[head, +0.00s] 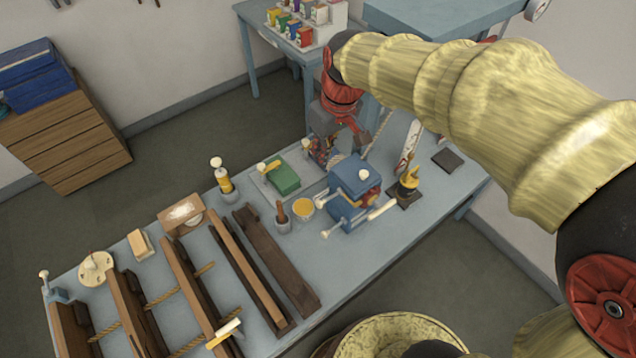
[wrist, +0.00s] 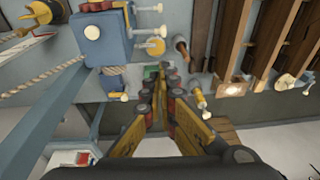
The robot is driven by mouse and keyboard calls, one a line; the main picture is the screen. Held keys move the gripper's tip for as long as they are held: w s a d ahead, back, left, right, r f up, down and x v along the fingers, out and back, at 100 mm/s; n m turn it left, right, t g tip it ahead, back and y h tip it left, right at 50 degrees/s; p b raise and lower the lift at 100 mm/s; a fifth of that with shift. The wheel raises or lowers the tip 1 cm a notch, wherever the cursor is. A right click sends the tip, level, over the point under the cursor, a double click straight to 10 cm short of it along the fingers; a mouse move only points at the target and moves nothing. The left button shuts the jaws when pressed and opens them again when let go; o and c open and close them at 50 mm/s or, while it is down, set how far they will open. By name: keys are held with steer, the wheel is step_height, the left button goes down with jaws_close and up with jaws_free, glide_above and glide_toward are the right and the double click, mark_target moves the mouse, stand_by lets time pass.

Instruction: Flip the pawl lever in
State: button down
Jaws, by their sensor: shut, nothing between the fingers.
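A blue winch-like device (head: 350,192) stands on the bench, with several pale-knobbed levers. One white-handled lever (head: 382,209) sticks out at its lower right, and another knobbed rod (head: 335,230) at its lower left; I cannot tell which is the pawl lever. In the wrist view the blue device (wrist: 103,40) is at upper left, with knobs on its right side. My gripper (head: 322,158) is above the far edge of the bench, behind the device and apart from it. In the wrist view the fingers (wrist: 164,82) are shut and empty, near a green block (wrist: 152,72).
Long wooden rails (head: 275,262) cover the bench's near left. A rope (head: 380,135) runs beyond the device.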

glide_above(330, 198)
steer(key=a, duration=0.3)
step_height(330, 198, down, 13)
steer(key=shift+s+a+f, duration=0.1)
steer(key=shift+a+f, duration=0.05)
steer(key=shift+f, duration=0.25)
steer(key=shift+s+a+f+b, duration=0.1)
steer(key=shift+s+f+b, duration=0.05)
steer(key=shift+f+b, duration=0.3)
steer(key=shift+s+a+f+b, duration=0.15)
steer(key=shift+f+b, duration=0.2)
steer(key=shift+f, duration=0.2)
steer(key=shift+s, duration=0.15)
steer(key=shift+r, duration=0.1)
